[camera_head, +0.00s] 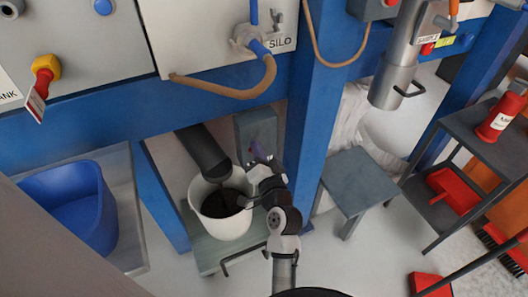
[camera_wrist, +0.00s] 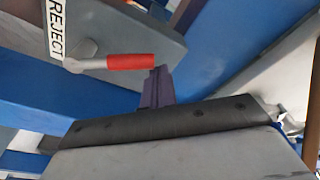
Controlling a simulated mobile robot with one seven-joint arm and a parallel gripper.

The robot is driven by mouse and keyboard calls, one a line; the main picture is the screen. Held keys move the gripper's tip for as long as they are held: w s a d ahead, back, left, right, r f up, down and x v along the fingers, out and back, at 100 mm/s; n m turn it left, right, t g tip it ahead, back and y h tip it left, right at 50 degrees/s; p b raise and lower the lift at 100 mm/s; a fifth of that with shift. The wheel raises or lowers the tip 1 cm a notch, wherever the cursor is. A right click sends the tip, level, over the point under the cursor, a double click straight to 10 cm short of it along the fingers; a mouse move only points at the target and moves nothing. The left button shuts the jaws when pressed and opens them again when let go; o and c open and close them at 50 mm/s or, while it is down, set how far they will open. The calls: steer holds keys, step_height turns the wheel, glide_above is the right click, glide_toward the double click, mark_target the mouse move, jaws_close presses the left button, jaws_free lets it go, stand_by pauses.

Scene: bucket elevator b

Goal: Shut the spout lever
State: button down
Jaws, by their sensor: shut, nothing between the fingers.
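A lever with a red grip (camera_wrist: 130,62) sticks out from a grey box (camera_wrist: 120,30) with a REJECT label (camera_wrist: 58,28) in the wrist view. I take it as the spout lever. My gripper (camera_wrist: 157,88) is shut and empty, its purple fingers close by the free end of the red grip; I cannot tell if they touch. In the head view my gripper (camera_head: 257,152) is in front of the grey box (camera_head: 257,128), right of the dark spout (camera_head: 204,152). The lever cannot be made out there. The spout slants down into a white bucket (camera_head: 229,229).
The bucket holds dark material and stands on a grey-green platform (camera_head: 210,256) just left of my arm. A blue post (camera_head: 309,110) rises right of my gripper. A grey stool (camera_head: 360,180) stands farther right, a blue bin (camera_head: 70,200) at left.

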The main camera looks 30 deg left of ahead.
steer(key=shift+s+a+f, duration=0.2)
steer(key=shift+s+a, duration=0.05)
steer(key=shift+s, duration=0.1)
steer(key=shift+a, duration=0.1)
stand_by(0.4)
step_height(320, 180, up, 20)
steer(key=p, duration=0.4)
steer(key=shift+s, duration=0.1)
stand_by(0.5)
